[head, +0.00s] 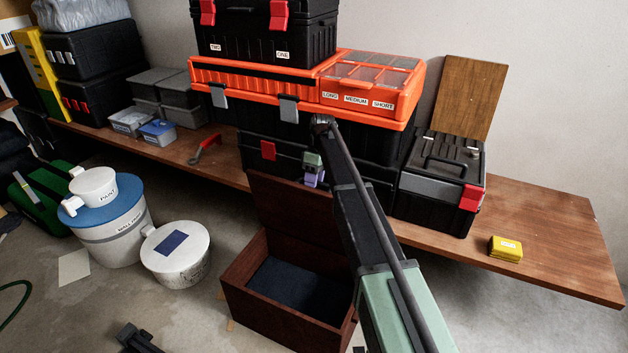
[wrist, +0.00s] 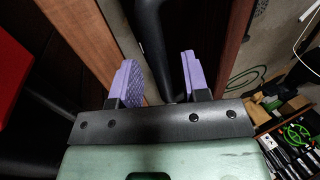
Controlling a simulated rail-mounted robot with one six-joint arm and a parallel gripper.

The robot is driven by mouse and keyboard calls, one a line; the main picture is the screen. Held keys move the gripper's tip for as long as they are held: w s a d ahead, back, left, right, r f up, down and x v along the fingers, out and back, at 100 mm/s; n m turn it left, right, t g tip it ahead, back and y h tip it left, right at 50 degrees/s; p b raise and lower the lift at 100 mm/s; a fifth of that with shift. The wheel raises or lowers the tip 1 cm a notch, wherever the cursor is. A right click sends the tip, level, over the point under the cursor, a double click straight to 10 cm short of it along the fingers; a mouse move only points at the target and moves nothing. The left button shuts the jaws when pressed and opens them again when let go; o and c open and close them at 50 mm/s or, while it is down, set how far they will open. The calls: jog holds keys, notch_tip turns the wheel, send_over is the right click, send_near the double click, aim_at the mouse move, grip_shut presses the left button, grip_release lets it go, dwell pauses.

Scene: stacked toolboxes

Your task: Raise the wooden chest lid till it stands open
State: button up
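The dark reddish-brown wooden chest (head: 275,318) stands on the floor in front of the bench, with a dark lining inside. Its lid (head: 285,205) is raised and stands up at the back of the chest, close to the bench's front edge. My gripper (head: 313,180) is by the lid's upper edge, partly hidden by my arm. In the wrist view, the purple fingers (wrist: 160,70) are apart with nothing clearly held between them. Dark wood, apparently the lid (wrist: 228,45), shows right of the fingers. I cannot tell whether they touch it.
The wooden bench (head: 565,235) carries stacked black and orange toolboxes (head: 260,77), a small black toolbox (head: 440,185) and a yellow box (head: 506,249). A red tool (head: 205,148) lies at the bench's front. White buckets (head: 175,255) stand on the floor left of the chest.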

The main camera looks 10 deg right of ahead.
jog(key=shift+r, duration=0.1)
notch_tip(320, 180, up, 20)
jog(key=p, duration=2)
jog(key=s+d+f+m+t+h, duration=0.2)
jog(key=s+m, duration=0.9)
jog(key=s, duration=2.3)
notch_tip(320, 180, up, 18)
jog(key=t+p, duration=0.1)
jog(key=p, duration=1.6)
jog(key=shift+s+d+r+p, duration=0.15)
jog(key=shift+s+d+p, duration=0.05)
jog(key=shift+s+p, duration=0.1)
